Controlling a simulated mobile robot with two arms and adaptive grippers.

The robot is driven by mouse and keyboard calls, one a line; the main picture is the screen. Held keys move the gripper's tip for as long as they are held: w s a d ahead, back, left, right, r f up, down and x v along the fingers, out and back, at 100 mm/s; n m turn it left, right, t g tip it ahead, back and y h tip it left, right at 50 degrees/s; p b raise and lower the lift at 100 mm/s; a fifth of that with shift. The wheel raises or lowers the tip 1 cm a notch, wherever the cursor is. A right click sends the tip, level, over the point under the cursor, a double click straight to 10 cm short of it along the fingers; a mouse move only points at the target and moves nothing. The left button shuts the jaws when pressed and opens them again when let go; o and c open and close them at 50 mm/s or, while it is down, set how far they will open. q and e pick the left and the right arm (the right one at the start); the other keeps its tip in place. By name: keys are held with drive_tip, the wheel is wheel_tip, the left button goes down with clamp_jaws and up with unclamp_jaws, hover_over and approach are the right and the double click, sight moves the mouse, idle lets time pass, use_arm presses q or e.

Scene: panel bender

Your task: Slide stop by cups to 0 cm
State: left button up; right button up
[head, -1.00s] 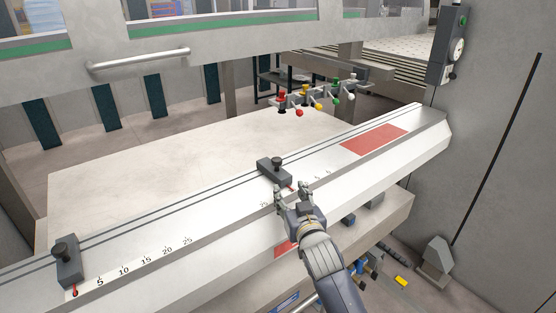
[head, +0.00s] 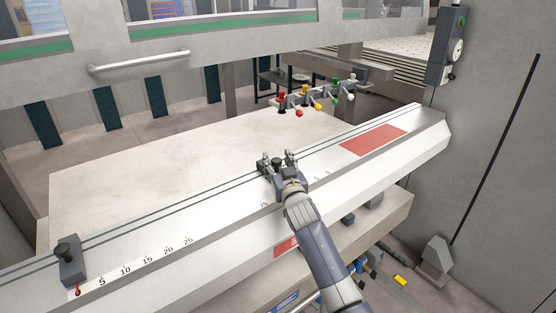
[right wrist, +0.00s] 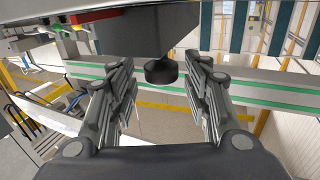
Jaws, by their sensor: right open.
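A dark grey stop with a black knob (head: 277,163) sits on the rail (head: 212,195), at the middle of the bench. A second dark stop (head: 70,270) stands at the far left, its red pointer beside the start of the scale. My right gripper (head: 278,158) is open, with one finger on each side of the middle stop's knob. In the right wrist view the knob (right wrist: 161,72) hangs between the two open fingers, below the stop's grey body (right wrist: 150,32); I see gaps on both sides. The hand hides much of this stop. My left gripper is out of view.
Coloured levers (head: 318,103) stand behind the rail. A printed scale (head: 145,260) runs right from the left stop; a few marks show near the middle stop. A red patch (head: 373,139) lies at the right. The rail between the two stops is clear.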

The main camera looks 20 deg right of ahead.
drive_tip(key=shift+w, duration=0.55)
